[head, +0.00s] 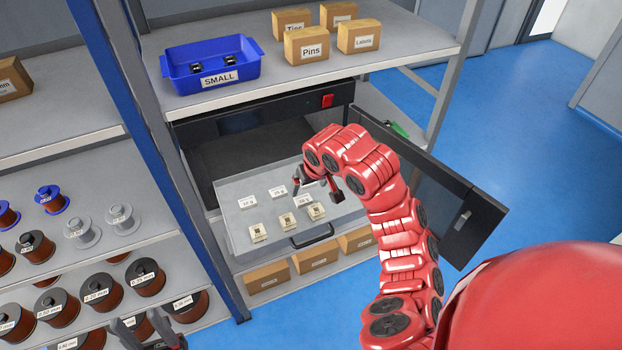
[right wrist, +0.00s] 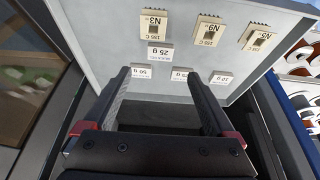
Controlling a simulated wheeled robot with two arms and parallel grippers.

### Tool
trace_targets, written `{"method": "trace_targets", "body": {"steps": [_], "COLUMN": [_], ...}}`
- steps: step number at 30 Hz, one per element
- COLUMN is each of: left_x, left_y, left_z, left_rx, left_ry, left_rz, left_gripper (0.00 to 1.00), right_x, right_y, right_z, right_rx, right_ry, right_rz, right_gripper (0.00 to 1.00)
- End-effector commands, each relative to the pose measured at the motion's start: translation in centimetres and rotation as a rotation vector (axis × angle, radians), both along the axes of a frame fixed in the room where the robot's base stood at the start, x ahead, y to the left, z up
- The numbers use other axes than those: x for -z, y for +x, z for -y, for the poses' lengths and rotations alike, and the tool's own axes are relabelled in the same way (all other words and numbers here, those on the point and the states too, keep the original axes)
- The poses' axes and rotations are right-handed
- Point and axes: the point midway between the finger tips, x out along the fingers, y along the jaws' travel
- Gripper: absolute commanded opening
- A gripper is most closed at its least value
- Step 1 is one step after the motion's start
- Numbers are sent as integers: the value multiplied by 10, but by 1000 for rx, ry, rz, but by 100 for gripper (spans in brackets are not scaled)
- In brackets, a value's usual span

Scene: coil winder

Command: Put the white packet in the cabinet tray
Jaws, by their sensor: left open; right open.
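The cabinet tray (head: 237,237) is pulled out of the open cabinet. Several white packets lie in it. One white 25 g packet (head: 302,200) lies out of the packets' row, beside the cream N3 part (head: 316,211); in the right wrist view this packet (right wrist: 160,54) lies flat on the tray (right wrist: 105,45). My right gripper (head: 316,193) is open and empty above the tray, and the packet is beyond its fingertips (right wrist: 158,75), apart from them. My left gripper (head: 147,334) is open at the bottom edge of the head view, near the spools, only partly visible.
The cabinet door (head: 455,207) stands open to the right of my right arm. Above is a shelf with a blue SMALL bin (head: 212,68) and cardboard boxes (head: 307,45). Cream parts (head: 258,232) fill the tray's front row. Wire spools (head: 95,291) stand on the left rack.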

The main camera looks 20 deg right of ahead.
Motion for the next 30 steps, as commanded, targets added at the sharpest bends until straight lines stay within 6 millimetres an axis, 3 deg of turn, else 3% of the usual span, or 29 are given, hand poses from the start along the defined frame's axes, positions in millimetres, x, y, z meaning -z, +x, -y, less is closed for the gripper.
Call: {"method": "trace_targets", "body": {"steps": [6, 24, 28, 30], "left_x": [-5, -5, -5, -5], "left_y": [0, 0, 0, 0], "left_z": [0, 0, 0, 0], "left_rx": [0, 0, 0, 0], "left_ry": [0, 0, 0, 0], "left_rz": [0, 0, 0, 0], "left_gripper": [50, 50, 50, 50], "right_x": [-22, -25, -22, -21], "right_y": [-9, -11, 4, 24], "right_z": [1, 0, -9, -19], "right_rx": [0, 0, -8, -15], "right_ry": [-1, 3, 45, 101], "right_rz": [-1, 0, 62, 150], "right_gripper": [91, 91, 91, 91]}}
